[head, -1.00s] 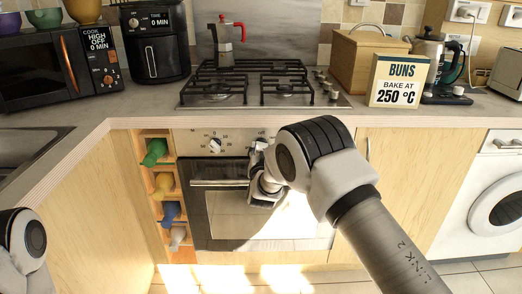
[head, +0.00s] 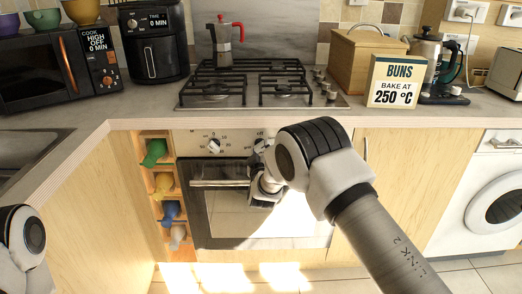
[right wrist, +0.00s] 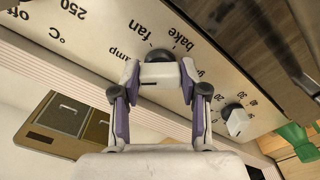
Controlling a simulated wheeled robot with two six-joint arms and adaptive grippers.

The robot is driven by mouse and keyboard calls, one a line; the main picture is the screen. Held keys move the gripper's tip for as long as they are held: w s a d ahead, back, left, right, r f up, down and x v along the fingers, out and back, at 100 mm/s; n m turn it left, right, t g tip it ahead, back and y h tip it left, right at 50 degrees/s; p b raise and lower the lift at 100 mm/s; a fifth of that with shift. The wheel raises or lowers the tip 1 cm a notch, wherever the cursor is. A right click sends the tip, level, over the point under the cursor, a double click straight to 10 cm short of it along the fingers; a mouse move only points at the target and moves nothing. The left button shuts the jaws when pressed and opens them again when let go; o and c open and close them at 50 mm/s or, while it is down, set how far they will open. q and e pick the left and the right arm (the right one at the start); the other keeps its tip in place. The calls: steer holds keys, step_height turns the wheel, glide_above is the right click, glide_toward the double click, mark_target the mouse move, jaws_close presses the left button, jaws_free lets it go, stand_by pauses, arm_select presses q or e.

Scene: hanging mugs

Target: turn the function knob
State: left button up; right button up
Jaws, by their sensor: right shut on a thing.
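The function knob (right wrist: 158,73), a pale grip on a dark round base, sits on the oven's control panel in the right wrist view. Labels "fan", "bake" and a partly hidden "lamp" stand around it. My right gripper (right wrist: 160,80) is shut on it, one finger on each side. Which label the knob points at, I cannot tell. In the head view my right gripper (head: 261,163) is at the oven front and its wrist hides most of the knob. A sign (head: 397,82) reads "BUNS BAKE AT 250 °C". My left gripper is out of view.
The timer knob (head: 214,146) is left of my right gripper; it also shows in the right wrist view (right wrist: 238,119). The oven door handle (head: 219,183) runs just below the panel. The hob (head: 190,99) and counter edge lie above. A bottle rack (head: 147,190) stands left.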

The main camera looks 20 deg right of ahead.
steer(key=n, duration=0.5)
steer(key=shift+r+n+p, duration=0.1)
steer(key=shift+n+p, duration=0.2)
steer(key=shift+p, duration=0.1)
steer(key=shift+n, duration=2.3)
steer(key=o, duration=1.1)
steer(key=shift+o, duration=0.2)
steer(key=shift+s, duration=0.1)
steer(key=v, duration=1.2)
